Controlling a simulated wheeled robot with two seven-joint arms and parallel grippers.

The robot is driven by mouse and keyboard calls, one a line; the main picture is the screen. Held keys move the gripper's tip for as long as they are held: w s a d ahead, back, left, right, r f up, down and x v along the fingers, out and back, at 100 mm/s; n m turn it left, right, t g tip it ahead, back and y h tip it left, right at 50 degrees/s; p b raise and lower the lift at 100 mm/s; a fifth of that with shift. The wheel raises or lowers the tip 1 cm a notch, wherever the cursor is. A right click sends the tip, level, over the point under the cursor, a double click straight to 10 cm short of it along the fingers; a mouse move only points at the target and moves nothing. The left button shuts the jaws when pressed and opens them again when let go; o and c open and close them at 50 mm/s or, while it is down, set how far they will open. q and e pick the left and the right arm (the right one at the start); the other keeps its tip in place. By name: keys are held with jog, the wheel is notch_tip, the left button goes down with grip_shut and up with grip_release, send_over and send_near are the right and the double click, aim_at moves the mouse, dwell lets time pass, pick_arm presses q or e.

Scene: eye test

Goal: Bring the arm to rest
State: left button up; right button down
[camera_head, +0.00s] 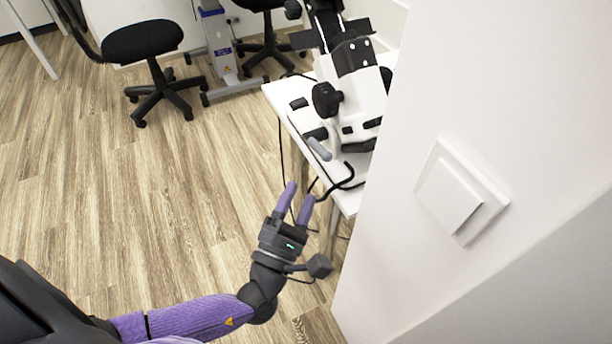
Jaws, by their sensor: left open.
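My left gripper (297,200) shows in the lower middle of the head view, at the end of my purple and black left arm that comes in from the lower left. Its two purple fingers point up the picture and stand apart, with nothing between them. In the picture it lies just left of the front corner of a white table (347,201). I cannot tell how far it is from the table. My right gripper is not in the view.
A white and black microscope-like instrument (357,95) stands on the table, with cables hanging off its edge. A white wall with a light switch (451,197) closes off the right. A black stool (144,42) stands at the upper left. The wooden floor (130,200) at left is clear.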

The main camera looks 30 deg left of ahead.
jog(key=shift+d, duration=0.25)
pick_arm(q)
jog(key=s+a+f+n+g+y+p, duration=0.25)
jog(key=a+f+n+g, duration=0.4)
jog(key=f+n, duration=0.35)
jog(key=s+a+f+n+g+y+p, duration=0.1)
jog(key=s+a+f+n+g, duration=0.3)
jog(key=s+f+n+g, duration=0.7)
jog(key=s+d+f+n+g+h+p, duration=0.1)
jog(key=s+f+n, duration=0.3)
jog(key=s+n, duration=0.7)
jog(key=s+d+f+n+g+h+p, duration=0.1)
jog(key=s+d+f+n+g+h, duration=0.2)
jog(key=s+n, duration=0.9)
jog(key=shift+s+d+f+n+g+p, duration=0.3)
jog(key=shift+s+d+f+g+p, duration=0.15)
jog(key=shift+f+g, duration=0.1)
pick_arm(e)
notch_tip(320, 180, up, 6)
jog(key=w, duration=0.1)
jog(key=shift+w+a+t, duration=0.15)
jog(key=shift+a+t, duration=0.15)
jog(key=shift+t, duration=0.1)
